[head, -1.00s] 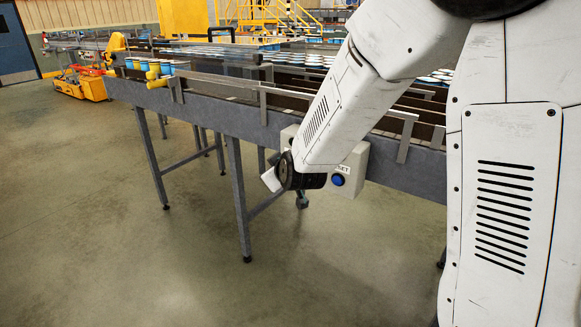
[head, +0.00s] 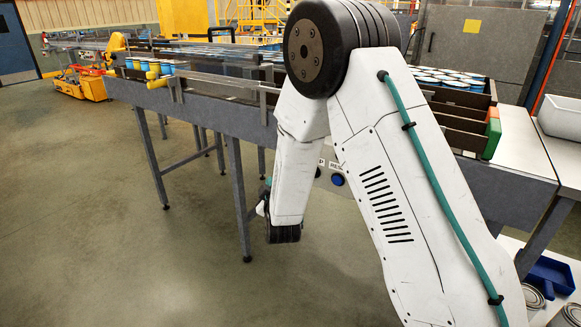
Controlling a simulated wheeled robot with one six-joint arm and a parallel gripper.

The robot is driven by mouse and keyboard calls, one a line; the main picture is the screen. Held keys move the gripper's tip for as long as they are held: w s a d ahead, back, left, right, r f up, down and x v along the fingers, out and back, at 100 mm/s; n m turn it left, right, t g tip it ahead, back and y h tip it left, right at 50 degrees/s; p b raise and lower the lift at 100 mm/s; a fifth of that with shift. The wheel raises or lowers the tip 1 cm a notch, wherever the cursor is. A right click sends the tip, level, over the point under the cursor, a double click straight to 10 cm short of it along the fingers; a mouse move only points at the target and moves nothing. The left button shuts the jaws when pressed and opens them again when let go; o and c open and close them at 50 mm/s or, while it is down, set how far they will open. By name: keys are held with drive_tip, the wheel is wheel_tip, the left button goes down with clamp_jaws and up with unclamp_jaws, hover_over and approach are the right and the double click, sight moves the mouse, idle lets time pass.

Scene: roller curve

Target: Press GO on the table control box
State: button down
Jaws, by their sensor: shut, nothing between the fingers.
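The grey control box (head: 326,186) hangs on the front side of the conveyor table (head: 195,122), mostly hidden behind my arm. Its blue button (head: 338,180) shows under a partly readable label that looks like RESET. A dark button (head: 318,173) shows to its left, under a cut-off label. No GO label or button is visible; the left part of the box is covered by my forearm. My gripper (head: 264,194) shows only as a small piece left of my forearm, near the box's height. It is shut and empty. Whether it touches the box is hidden.
Blue cans (head: 150,65) stand on the conveyor at left, near a yellow knob (head: 154,80). A crate (head: 465,105) holds white-topped cans at right. A blue bin (head: 550,275) lies low at right. The floor (head: 110,240) at front left is clear.

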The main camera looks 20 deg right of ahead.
drive_tip(key=w+d, duration=0.5)
drive_tip(key=d, duration=0.1)
drive_tip(key=shift+d, duration=0.4)
drive_tip(key=shift+d, duration=0.15)
idle(1.8)
drive_tip(key=shift+w+d, duration=0.2)
drive_tip(key=shift+w, duration=0.05)
drive_tip(key=shift+w+d, duration=0.25)
drive_tip(key=shift+d, duration=0.1)
idle(0.7)
drive_tip(key=shift+a, duration=0.1)
drive_tip(key=shift+s+a, duration=0.5)
drive_tip(key=shift+a, duration=0.1)
idle(0.3)
drive_tip(key=s+a, duration=0.1)
drive_tip(key=a, duration=0.1)
drive_tip(key=s+a, duration=0.2)
idle(0.4)
